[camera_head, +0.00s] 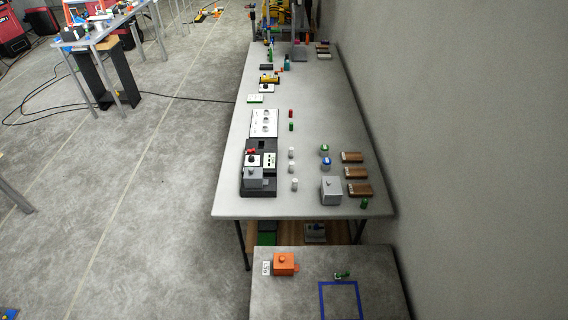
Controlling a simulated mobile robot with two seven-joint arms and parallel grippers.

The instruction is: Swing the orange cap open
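An orange box-like part (284,263) with a small round knob on top sits on the near grey table (310,297), towards its left side. It appears to be the orange cap, and its top looks closed, though it is small in the view. A white label plate (266,268) stands right beside it on the left. What is under or inside the orange part is hidden. Neither of my grippers shows in the head view.
Behind stands a long table (240,208) with grey boxes, brown blocks and small bottles. A wall (470,160) runs along the right; open floor (130,220) lies left.

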